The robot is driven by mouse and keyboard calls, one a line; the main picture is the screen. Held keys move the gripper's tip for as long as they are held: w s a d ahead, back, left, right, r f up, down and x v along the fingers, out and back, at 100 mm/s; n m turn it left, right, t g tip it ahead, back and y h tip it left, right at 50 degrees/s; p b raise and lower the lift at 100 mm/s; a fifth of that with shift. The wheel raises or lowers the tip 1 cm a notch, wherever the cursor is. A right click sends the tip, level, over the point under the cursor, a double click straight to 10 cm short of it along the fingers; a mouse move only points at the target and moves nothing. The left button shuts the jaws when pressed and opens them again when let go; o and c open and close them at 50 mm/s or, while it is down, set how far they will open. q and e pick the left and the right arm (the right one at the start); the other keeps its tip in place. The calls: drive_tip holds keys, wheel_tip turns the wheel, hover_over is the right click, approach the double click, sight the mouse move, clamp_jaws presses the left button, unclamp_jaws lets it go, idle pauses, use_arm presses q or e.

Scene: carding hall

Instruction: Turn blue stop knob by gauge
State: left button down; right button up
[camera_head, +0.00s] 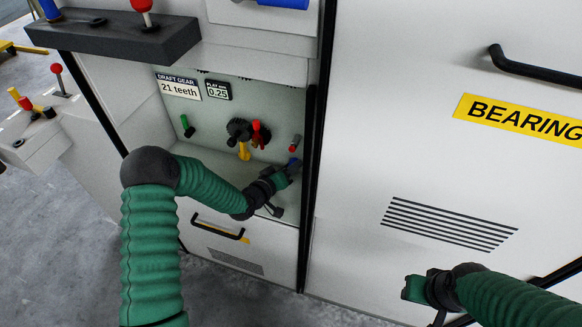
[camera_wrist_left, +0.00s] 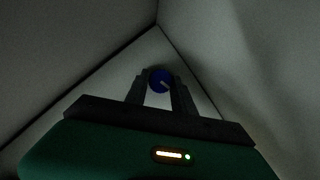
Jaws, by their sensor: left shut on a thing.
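The blue knob (camera_head: 293,162) is on the right side of the machine's open recess, mostly hidden by my left gripper in the head view. In the left wrist view the round blue knob (camera_wrist_left: 160,79), with a pale mark on its face, sits between the two fingertips. My left gripper (camera_head: 287,170) reaches into the recess and is shut on the knob. The small gauge (camera_head: 218,90) reads "PLAY mm 0.25" on the back panel. My right gripper (camera_head: 415,289) hangs at the lower right before the white cabinet; its jaws are not clear.
A red-tipped lever (camera_head: 294,144) stands just above the blue knob. Dark gears (camera_head: 240,130) with red and yellow handles, and a green-tipped lever (camera_head: 187,126), are left of it. A dark frame post (camera_head: 310,150) and the white cabinet door (camera_head: 440,170) bound the right side.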

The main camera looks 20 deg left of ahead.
use_arm(q)
drive_tip(key=m+y+p, duration=0.1)
drive_tip(key=m, duration=0.1)
drive_tip(key=shift+d+m+y, duration=0.1)
drive_tip(key=shift+m+y, duration=0.2)
drive_tip(key=shift+s+d+m+g+y, duration=0.15)
drive_tip(key=shift+m+g+y, duration=0.15)
drive_tip(key=shift+m+y, duration=1.2)
drive_tip(key=shift+f+m, duration=0.1)
drive_tip(key=shift+m, duration=0.2)
drive_tip(key=c, duration=1.1)
unclamp_jaws()
drive_tip(key=shift+o, duration=0.2)
drive_tip(key=shift+r, duration=0.2)
drive_tip(key=p+v, duration=0.2)
drive_tip(key=v, duration=1.4)
drive_tip(key=shift+s+a, duration=0.25)
drive_tip(key=shift+s, duration=0.05)
